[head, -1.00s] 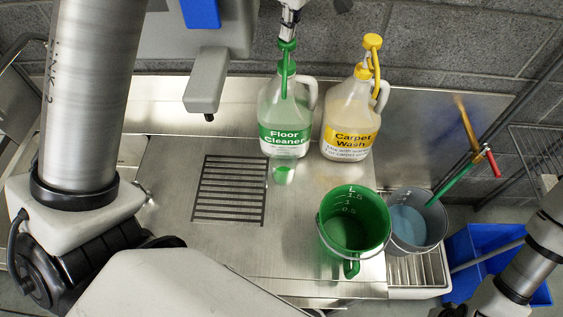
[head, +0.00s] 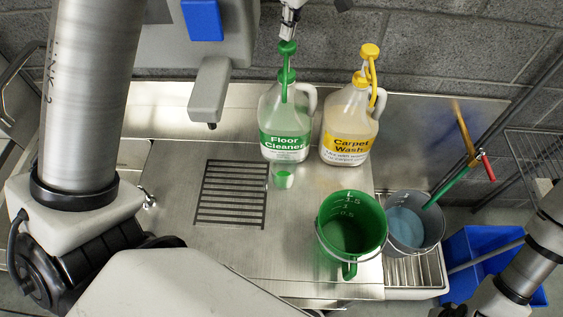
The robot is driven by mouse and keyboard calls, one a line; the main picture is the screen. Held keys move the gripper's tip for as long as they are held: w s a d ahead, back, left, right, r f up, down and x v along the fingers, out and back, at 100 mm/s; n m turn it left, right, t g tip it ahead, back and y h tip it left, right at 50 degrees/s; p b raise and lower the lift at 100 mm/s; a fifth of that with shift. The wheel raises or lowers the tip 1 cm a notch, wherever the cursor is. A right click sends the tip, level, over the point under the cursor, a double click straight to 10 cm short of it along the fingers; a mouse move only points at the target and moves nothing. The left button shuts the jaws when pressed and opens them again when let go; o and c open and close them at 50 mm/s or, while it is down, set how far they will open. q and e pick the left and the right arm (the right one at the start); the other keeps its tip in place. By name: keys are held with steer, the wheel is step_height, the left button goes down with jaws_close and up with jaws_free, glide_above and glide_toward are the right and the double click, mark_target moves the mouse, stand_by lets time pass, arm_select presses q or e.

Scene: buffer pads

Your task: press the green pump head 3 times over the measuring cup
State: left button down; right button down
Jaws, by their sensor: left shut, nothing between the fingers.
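The floor cleaner jug (head: 285,141) stands upright at the back of the steel counter, with a green pump head (head: 288,47) on top. My left gripper (head: 288,36) is shut and empty, pointing down from the top edge. Its tips are at the top of the green pump head; I cannot tell whether they touch. The small clear measuring cup (head: 284,178) stands in front of the jug, below the pump's spout, with green liquid in it. My right gripper is out of view; only part of that arm shows at the lower right.
A carpet wash jug (head: 347,146) with a yellow pump stands close on the right. A green bucket (head: 352,235) and a grey bucket (head: 414,226) with bluish liquid are at the front right. A drain grate (head: 232,195) lies left of the cup. A blue bin (head: 480,262) is at the right.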

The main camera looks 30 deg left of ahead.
mark_target(288, 45)
arm_select(q)
steer(key=shift+f+b, duration=1.25)
steer(key=shift+f, duration=1.15)
step_height(288, 45, up, 5)
steer(key=p, duration=0.4)
steer(key=shift+f, duration=0.2)
steer(key=shift+f+b, duration=1.35)
steer(key=shift+f, duration=0.95)
steer(key=shift+r, duration=0.15)
step_height(288, 45, up, 5)
steer(key=p, duration=0.4)
steer(key=shift+f, duration=0.2)
